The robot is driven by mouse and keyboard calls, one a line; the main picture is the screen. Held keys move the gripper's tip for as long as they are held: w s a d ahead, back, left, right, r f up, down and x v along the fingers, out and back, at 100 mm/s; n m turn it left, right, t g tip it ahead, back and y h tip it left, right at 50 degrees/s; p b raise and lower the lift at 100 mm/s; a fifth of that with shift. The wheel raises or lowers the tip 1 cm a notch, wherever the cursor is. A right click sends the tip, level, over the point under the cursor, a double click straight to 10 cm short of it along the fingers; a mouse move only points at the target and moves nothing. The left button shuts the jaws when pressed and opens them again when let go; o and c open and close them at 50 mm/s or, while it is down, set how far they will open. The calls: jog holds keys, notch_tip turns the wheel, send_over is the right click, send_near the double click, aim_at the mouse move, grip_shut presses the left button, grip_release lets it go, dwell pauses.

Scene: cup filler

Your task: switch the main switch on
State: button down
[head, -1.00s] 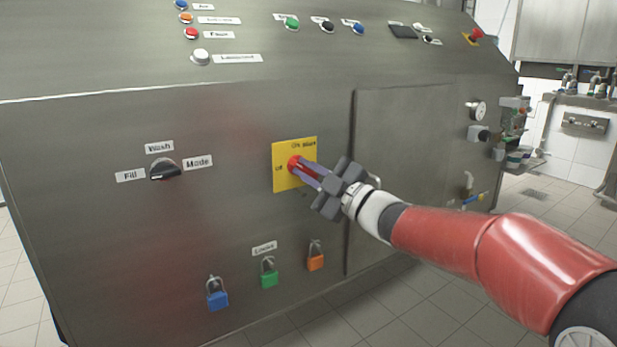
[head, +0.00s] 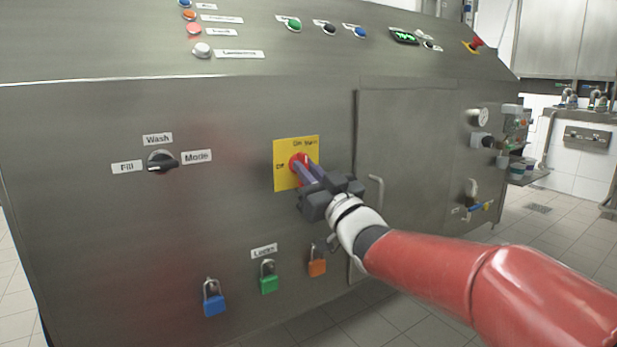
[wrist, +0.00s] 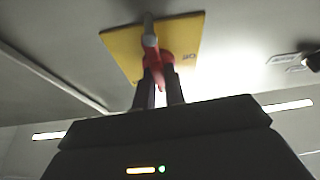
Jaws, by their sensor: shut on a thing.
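The main switch (head: 298,162) is a red rotary knob on a yellow plate (head: 284,179), on the front of the steel machine. The plate has an "Off" mark at its left and "ON" at its top. My gripper (head: 307,172) is shut on the red knob, and its fingers hide part of the handle. In the wrist view the red knob (wrist: 160,61) sits between the two fingers (wrist: 160,88), against the yellow plate (wrist: 121,48). A small display (head: 404,37) on the sloped upper panel is lit green.
A black mode selector (head: 161,161) is left of the plate. Blue (head: 214,304), green (head: 268,284) and orange (head: 317,266) padlocks hang below. A door handle (head: 377,192) stands out just right of my gripper. Several buttons line the upper panel.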

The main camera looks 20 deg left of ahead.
jog(key=shift+f+m+t, duration=0.1)
jog(key=shift+m+t, duration=0.2)
jog(key=shift+m, duration=0.4)
jog(key=c, duration=1.5)
grip_release()
jog(key=shift+o, duration=0.2)
jog(key=v, duration=0.7)
jog(key=shift+s+d+b, duration=0.25)
jog(key=shift+s+b, duration=0.1)
jog(key=shift+b, duration=0.1)
